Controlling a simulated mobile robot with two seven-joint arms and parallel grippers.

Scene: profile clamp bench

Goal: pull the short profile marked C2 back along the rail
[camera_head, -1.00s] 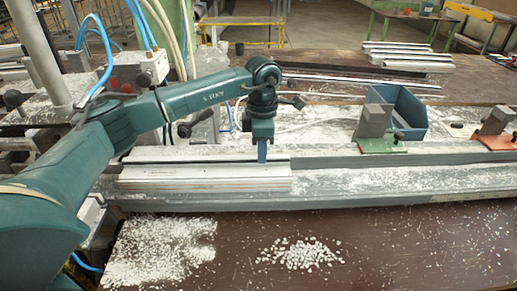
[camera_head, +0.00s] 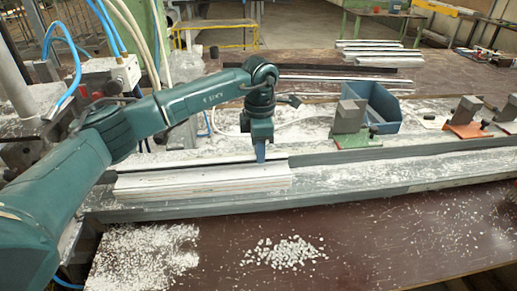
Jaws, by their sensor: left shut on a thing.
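A pale short profile (camera_head: 205,181) lies along the rail (camera_head: 420,176) at the left of the bench, dusted with white chips. No C2 mark can be read on it. My left gripper (camera_head: 260,155) points straight down at the profile's back edge, near its right end. It is shut on the profile; the fingertips are small and the grip itself is partly hidden. My right gripper is not in view.
A grey block on a green base (camera_head: 357,141) and one on a red base (camera_head: 468,130) stand right along the rail. A blue bin (camera_head: 383,108) is behind. White chips (camera_head: 285,252) lie on the brown front surface. Several profiles (camera_head: 380,53) lie at the back.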

